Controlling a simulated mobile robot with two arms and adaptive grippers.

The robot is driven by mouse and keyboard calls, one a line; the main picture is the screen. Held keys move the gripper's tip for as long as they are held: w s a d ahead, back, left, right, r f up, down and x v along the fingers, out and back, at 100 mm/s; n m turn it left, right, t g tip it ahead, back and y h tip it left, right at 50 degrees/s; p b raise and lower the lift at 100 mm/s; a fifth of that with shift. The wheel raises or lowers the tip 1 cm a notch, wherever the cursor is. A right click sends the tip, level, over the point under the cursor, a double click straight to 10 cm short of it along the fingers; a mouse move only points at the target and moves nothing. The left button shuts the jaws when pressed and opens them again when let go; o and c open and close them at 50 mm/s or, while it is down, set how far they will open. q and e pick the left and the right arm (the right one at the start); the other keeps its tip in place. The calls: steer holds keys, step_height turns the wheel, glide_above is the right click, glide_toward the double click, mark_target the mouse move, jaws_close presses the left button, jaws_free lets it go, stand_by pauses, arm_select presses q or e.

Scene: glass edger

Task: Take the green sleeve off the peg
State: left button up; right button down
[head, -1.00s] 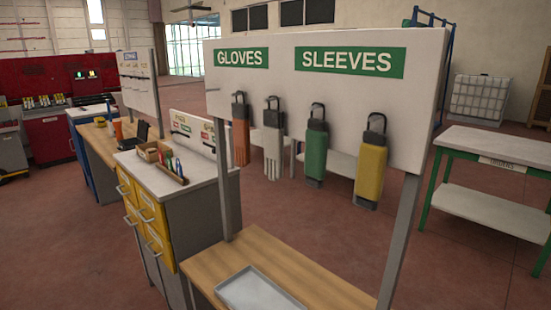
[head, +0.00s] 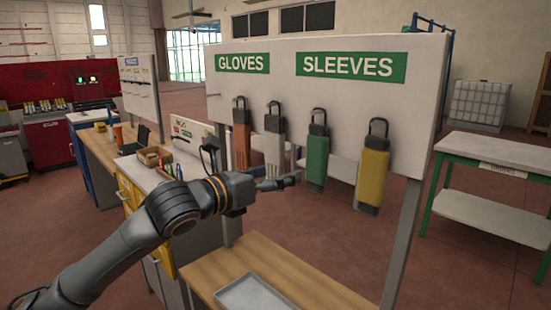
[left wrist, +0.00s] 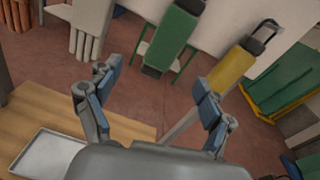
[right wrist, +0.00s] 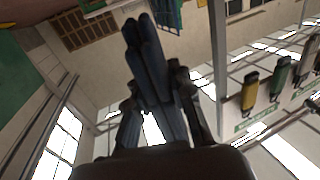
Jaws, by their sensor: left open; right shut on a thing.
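The green sleeve (head: 316,160) hangs upright from its black clip on a peg under the SLEEVES sign, left of the yellow sleeve (head: 372,178). In the left wrist view the green sleeve (left wrist: 173,38) shows at the top, above and between the fingertips. My left gripper (head: 285,181) is open and empty, just left of the sleeve's lower part and apart from it. Its two fingers show spread in the left wrist view (left wrist: 155,82). My right gripper (right wrist: 140,30) has its fingers together; whatever they hold cannot be made out. The peg is mostly hidden by the clip.
Orange gloves (head: 241,145) and white gloves (head: 274,150) hang left of the green sleeve. A grey tray (head: 255,293) lies on the wooden bench (head: 330,287) below. The board's right post (head: 402,240) stands right of the yellow sleeve. Open space lies beneath the sleeves.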

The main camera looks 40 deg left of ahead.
mark_target(314, 145)
arm_select(q)
step_height(314, 145, up, 4)
steer(key=m, duration=0.2)
arm_select(e)
steer(key=shift+r, duration=0.15)
arm_select(q)
steer(key=shift+t, duration=0.4)
steer(key=w+p, duration=0.2)
steer(key=w, duration=0.1)
steer(key=w+d+p, duration=0.1)
steer(key=w+p, duration=0.1)
steer(key=w, duration=0.2)
steer(key=w+p, duration=0.2)
steer(key=w, duration=0.1)
steer(key=shift+w+d, duration=0.25)
steer(key=shift+w, duration=0.15)
steer(key=shift+w+h, duration=0.3)
steer(key=shift+w, duration=0.1)
arm_select(e)
step_height(314, 145, up, 6)
steer(key=shift+f, duration=0.1)
